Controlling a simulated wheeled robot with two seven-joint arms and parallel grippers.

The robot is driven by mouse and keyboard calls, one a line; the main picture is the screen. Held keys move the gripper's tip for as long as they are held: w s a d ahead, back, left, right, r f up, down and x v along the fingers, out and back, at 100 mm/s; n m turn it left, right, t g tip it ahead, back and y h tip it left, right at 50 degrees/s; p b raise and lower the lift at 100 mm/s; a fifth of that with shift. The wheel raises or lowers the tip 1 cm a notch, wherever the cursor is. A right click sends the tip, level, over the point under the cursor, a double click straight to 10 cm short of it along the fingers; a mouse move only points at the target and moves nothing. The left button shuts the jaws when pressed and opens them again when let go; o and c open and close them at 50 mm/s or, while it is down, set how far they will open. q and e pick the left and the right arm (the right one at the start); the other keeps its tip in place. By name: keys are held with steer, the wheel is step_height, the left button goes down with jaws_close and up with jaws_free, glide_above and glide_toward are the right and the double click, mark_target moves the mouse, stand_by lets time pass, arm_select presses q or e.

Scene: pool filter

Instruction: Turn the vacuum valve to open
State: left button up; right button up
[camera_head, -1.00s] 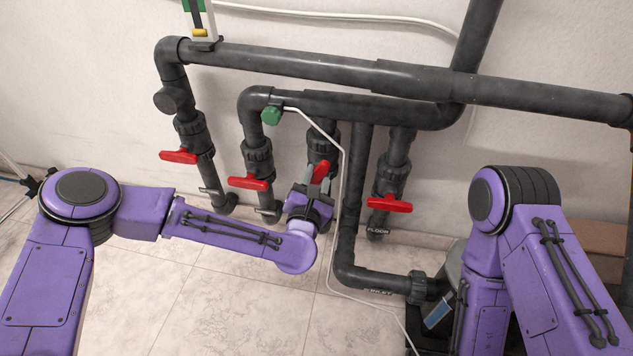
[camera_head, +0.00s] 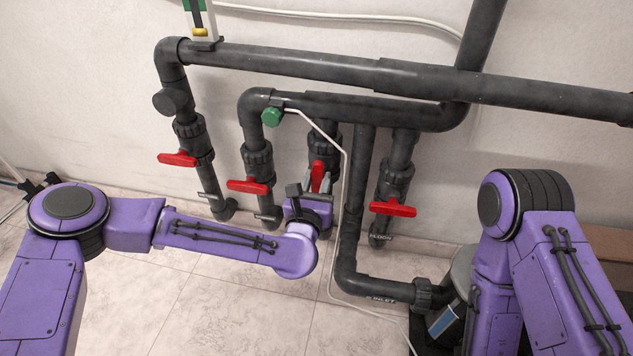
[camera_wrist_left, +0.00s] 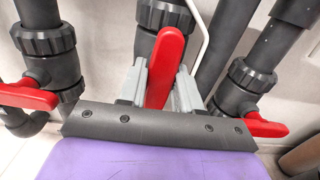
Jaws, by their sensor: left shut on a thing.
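The red valve handle (camera_head: 317,172) is on the third of four valves in the lower pipe group. It also shows in the left wrist view (camera_wrist_left: 166,60), pointing along the pipe, between the two grey fingers. My left gripper (camera_head: 309,186) is shut on this handle; its fingers show on both sides of it in the left wrist view (camera_wrist_left: 161,84). The valve body (camera_wrist_left: 163,15) is partly hidden behind the handle. I cannot read a label on this pipe. My right arm is at the right; its gripper is not seen.
Other red handles sit crosswise: one at far left (camera_head: 178,159), one left of my gripper (camera_head: 248,186), one to the right (camera_head: 393,209) above a "FLOOR" label. A thin white tube (camera_head: 345,190) runs down close to the right of my gripper. Tiled floor (camera_head: 220,300) is clear in front.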

arm_select(q)
steer(key=o, duration=1)
steer(key=s+p, duration=0.1)
steer(key=s, duration=0.2)
steer(key=s+a, duration=0.1)
steer(key=s, duration=0.3)
steer(key=s+a+p, duration=0.1)
steer(key=s, duration=0.2)
steer(key=shift+s+p, duration=0.2)
steer(key=shift+p, duration=0.1)
arm_select(e)
steer(key=w+r, duration=0.1)
steer(key=m+t, duration=0.1)
steer(key=w+r+m+t+h, duration=0.1)
steer(key=shift+w+d+r, duration=0.25)
steer(key=shift+w+r, duration=0.05)
steer(key=shift+r, duration=0.05)
